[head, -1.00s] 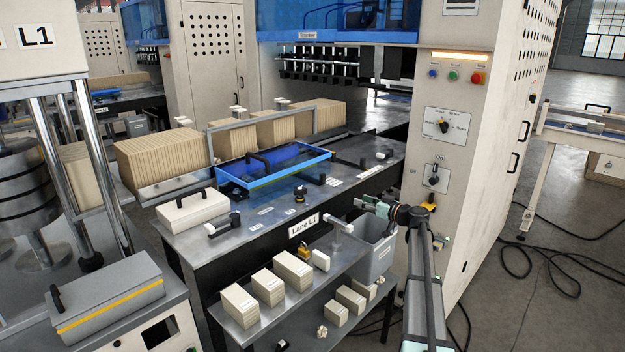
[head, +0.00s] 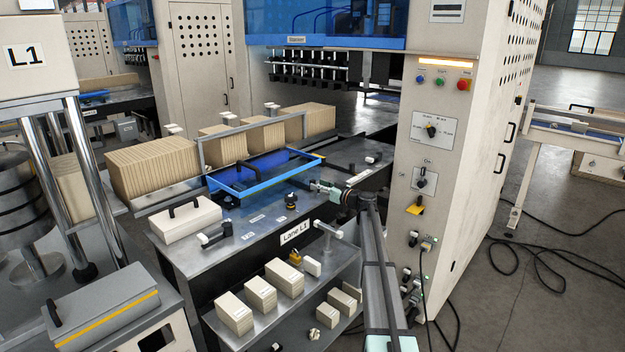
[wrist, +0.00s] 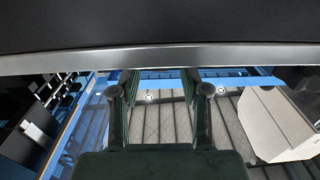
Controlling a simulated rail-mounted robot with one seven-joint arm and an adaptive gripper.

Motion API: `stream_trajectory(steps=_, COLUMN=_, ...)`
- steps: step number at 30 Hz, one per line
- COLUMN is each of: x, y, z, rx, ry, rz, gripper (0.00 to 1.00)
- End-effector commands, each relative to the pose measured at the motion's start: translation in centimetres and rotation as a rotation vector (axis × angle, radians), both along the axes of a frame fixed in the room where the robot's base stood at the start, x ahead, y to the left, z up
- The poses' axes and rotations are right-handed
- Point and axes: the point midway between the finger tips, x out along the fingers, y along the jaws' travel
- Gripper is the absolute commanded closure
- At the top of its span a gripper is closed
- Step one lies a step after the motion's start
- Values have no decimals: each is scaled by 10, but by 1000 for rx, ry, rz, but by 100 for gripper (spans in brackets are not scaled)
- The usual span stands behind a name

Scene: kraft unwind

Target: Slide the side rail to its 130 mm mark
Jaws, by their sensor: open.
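A long metal rail (head: 165,194) runs beside the row of tan board stacks on the Lane L1 table. I cannot tell for sure that it is the side rail, and no millimetre marks are readable. A blue frame (head: 262,183) stands on the table next to it, with dark blue material inside. My gripper (head: 316,187) is near the frame's right front corner, above the table's front edge. In the wrist view my gripper (wrist: 160,98) shows two separated fingers with nothing between them. Contact with anything is not visible.
A white box with a black handle (head: 186,222) and a black knob (head: 291,199) sit on the table (head: 245,240). A lower shelf (head: 278,305) holds several cream blocks. The machine's control panel (head: 425,165) stands to the right. Cables lie on the floor.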

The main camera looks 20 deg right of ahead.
Motion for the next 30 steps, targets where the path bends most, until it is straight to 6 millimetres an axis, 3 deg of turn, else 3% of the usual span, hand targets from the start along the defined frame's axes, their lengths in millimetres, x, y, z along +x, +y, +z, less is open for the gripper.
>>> stream_trajectory(steps=7, x=31, y=14, z=2, rx=-1, ry=0, rz=0, gripper=54)
stream_trajectory(steps=20, x=37, y=17, z=0, rx=0, ry=0, rz=0, gripper=54)
stream_trajectory(steps=23, x=37, y=17, z=0, rx=-1, ry=0, rz=0, gripper=82)
stream_trajectory(steps=24, x=37, y=17, z=0, rx=-1, ry=0, rz=0, gripper=97)
stream_trajectory(steps=30, x=37, y=18, z=0, rx=-1, ry=0, rz=0, gripper=100)
